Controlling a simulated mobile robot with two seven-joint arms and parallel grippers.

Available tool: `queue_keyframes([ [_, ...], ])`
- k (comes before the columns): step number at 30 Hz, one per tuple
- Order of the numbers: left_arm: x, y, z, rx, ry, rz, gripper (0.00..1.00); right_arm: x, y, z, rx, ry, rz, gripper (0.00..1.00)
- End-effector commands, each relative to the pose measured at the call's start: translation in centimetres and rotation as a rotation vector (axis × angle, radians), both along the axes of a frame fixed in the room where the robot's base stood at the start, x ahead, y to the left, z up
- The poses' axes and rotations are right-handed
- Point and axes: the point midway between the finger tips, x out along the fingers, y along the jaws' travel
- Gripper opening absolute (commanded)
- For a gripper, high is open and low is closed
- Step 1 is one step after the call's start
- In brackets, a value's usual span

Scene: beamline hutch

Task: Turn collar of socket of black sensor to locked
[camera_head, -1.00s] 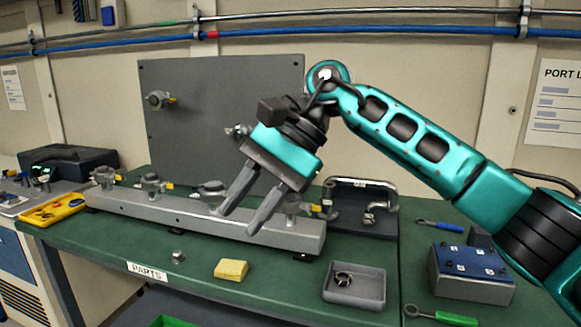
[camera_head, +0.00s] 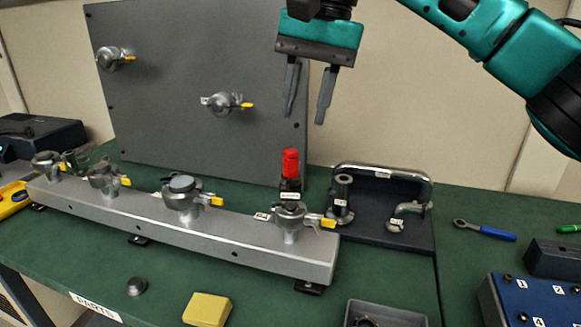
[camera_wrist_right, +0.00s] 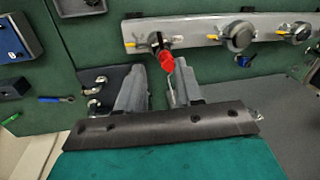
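A black sensor with a red cap (camera_head: 290,165) and a white label stands upright in or just behind the rightmost socket (camera_head: 290,215) of the grey rail. The socket's collar has a yellow-tipped lever (camera_head: 328,223) pointing right. My right gripper (camera_head: 305,118) is open and empty, fingers down, above the red cap in the head view. In the right wrist view the red cap (camera_wrist_right: 167,62) shows beyond the gap between the fingertips (camera_wrist_right: 160,72), apart from them. My left gripper is not in view.
The grey rail (camera_head: 130,215) holds several sockets with yellow-tipped levers. A grey panel (camera_head: 190,60) with two more stands behind. A dark stand (camera_head: 415,235) with a chrome handle and a black labelled cylinder (camera_head: 342,190) is close on the right. A yellow block (camera_head: 207,310) lies in front.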

Motion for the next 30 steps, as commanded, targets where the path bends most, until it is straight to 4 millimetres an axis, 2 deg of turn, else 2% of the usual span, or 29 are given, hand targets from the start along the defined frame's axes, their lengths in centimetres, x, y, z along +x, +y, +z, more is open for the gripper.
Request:
queue_keyframes([
  [9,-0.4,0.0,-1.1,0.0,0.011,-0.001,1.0,0.2,1.1,-6.6,0.0,0.005,0.0,0.36],
  [15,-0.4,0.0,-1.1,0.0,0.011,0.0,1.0,0.3,1.7,-9.8,0.001,0.004,0.0,0.36],
  [21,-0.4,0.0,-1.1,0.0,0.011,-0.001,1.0,0.3,2.0,-11.4,0.0,0.002,-0.002,0.36],
  [30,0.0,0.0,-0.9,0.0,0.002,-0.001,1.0,0.4,2.0,-11.6,0.001,0.001,-0.002,0.36],
])
